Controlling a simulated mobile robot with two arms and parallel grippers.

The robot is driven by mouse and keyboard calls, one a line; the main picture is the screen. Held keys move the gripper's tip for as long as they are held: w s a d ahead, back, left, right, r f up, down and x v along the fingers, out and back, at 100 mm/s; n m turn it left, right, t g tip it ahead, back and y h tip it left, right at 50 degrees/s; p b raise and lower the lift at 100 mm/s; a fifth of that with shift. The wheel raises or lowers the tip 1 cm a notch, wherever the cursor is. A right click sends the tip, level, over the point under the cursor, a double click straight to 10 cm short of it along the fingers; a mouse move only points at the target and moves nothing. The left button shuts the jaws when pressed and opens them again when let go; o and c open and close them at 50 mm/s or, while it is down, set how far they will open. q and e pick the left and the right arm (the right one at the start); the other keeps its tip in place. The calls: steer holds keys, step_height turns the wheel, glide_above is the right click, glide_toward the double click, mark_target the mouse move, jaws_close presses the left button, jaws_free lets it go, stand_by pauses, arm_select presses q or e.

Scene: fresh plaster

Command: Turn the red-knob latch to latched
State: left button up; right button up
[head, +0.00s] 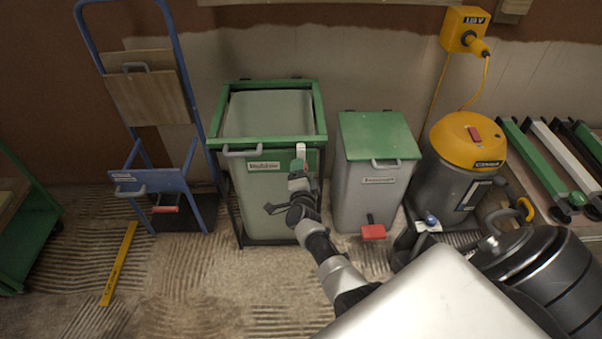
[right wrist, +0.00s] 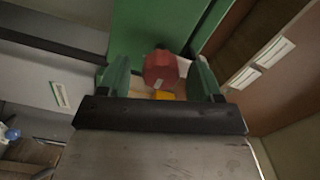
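In the head view my right gripper (head: 299,170) is at the front of the green-rimmed bin (head: 219,128), just below a white plate (head: 301,151). The knob is not clear there. My left gripper is not in view.
A grey bin with a green lid (head: 378,135) and a red pedal (head: 373,232) stands right of the green-rimmed bin. A yellow-topped vacuum (head: 466,142) is farther right. A blue hand truck (head: 150,181) and a yellow level (head: 119,264) are left. Floor in front is mostly clear.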

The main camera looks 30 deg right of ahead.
steer(key=shift+s, duration=0.1)
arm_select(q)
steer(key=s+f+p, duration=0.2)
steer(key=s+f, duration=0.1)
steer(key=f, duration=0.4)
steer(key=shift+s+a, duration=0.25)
arm_select(e)
steer(key=v, duration=1)
steer(key=shift+s+a, duration=0.2)
steer(key=shift+a, duration=0.1)
